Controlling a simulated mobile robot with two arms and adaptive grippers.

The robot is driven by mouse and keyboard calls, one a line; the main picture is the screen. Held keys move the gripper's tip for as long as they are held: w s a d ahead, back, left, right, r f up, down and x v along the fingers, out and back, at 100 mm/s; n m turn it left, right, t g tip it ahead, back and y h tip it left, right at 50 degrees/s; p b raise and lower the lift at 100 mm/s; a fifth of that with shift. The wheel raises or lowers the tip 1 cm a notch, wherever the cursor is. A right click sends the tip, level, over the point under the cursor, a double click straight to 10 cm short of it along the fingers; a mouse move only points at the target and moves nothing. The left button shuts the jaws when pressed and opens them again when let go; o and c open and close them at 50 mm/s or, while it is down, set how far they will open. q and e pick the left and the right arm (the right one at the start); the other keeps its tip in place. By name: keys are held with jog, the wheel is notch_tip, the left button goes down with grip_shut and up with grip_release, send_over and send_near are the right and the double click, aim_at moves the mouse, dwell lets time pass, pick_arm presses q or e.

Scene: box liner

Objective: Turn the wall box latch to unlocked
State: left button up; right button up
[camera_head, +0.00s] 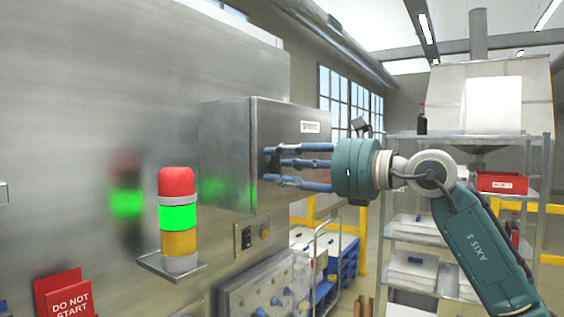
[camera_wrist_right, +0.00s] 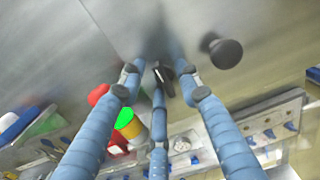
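The wall box (camera_head: 290,122) is a grey metal box with a small white label, fixed to the metal wall. A small dark latch handle (camera_wrist_right: 165,74) shows on its face in the right wrist view. In the head view the fingers hide it. My right gripper (camera_head: 277,164) has three blue fingers reaching to the box face. In the right wrist view its fingertips (camera_wrist_right: 159,80) stand spread around the latch, with a gap visible on the left side. Whether any finger touches it I cannot tell. My left gripper is not in view.
A dark round knob (camera_wrist_right: 224,52) sticks out right of the latch. A red, green and yellow signal light (camera_head: 177,218) stands on a wall bracket below left of the box. Shelving (camera_head: 415,250) stands behind my right arm. A red sign (camera_head: 68,300) is at lower left.

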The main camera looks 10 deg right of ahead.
grip_shut()
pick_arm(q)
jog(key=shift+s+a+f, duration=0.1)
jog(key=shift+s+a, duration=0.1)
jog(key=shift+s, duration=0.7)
